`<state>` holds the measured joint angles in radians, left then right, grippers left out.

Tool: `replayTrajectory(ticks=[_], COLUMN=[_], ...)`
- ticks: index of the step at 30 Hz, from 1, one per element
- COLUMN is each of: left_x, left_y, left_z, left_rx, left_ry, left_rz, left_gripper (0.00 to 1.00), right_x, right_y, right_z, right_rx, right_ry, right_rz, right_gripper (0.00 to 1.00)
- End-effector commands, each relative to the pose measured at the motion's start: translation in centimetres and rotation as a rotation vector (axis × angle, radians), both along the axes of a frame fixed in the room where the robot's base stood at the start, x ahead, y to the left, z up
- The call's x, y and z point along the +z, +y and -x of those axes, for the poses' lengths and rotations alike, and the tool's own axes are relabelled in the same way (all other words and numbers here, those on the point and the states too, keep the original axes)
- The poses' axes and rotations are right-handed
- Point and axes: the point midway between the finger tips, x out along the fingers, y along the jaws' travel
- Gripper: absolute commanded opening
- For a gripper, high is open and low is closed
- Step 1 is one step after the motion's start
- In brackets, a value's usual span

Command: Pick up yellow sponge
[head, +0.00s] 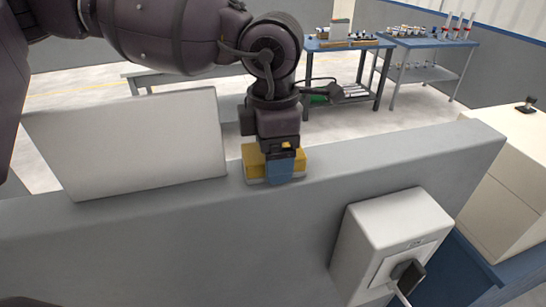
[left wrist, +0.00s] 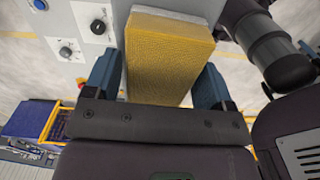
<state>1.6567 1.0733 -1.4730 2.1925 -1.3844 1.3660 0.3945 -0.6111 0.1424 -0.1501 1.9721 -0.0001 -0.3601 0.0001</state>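The yellow sponge (head: 252,161) sits on top of a grey ledge in the head view, with a pale layer on one side. My left gripper (head: 281,176) comes down over it from above, with a blue finger in front of the sponge. In the left wrist view the sponge (left wrist: 165,55) lies between the two blue fingers of my left gripper (left wrist: 160,88). The fingers stand on either side, very close to it; firm contact is not clear. My right gripper is not in view.
The grey ledge (head: 400,158) runs across the head view. A white panel (head: 130,145) stands on it to the left, and a white box (head: 390,240) is on its front. Work tables (head: 345,45) stand behind. A panel with knobs (left wrist: 85,25) shows in the left wrist view.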

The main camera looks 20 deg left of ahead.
Motion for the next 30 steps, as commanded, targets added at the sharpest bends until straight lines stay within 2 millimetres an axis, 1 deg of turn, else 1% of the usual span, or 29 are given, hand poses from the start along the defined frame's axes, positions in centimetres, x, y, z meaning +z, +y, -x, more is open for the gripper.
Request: replayTrajectory(ticks=[1,6,8,14,17,20,23,26,30], left_x=[0.0,0.0,0.0,0.1,0.6,1.8,3.6,6.1,9.8], left_y=[0.0,0.0,0.0,0.0,0.0,0.0,0.0,0.0,-0.1], left_z=[0.0,0.0,0.0,0.0,-0.1,-0.1,-0.1,-0.1,-0.1], left_rx=[0.0,0.0,0.0,0.0,0.001,0.001,0.001,0.001,0.001], left_ry=[0.0,0.0,0.0,-0.001,-0.002,-0.004,-0.005,-0.006,-0.006], left_rz=[0.0,0.0,0.0,0.0,0.001,0.001,0.002,0.004,0.002], left_gripper=[0.69,0.43,0.37,0.37,0.37,0.37,0.37,0.37,0.37], right_x=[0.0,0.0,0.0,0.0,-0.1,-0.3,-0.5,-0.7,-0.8], right_y=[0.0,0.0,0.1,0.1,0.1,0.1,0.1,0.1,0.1], right_z=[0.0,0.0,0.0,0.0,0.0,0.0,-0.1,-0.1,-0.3], right_rx=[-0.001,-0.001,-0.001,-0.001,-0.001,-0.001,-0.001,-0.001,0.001], right_ry=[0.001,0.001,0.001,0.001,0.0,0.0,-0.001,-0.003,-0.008], right_rz=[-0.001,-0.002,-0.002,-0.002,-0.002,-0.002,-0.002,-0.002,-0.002], right_gripper=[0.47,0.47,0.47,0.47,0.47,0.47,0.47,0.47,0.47])
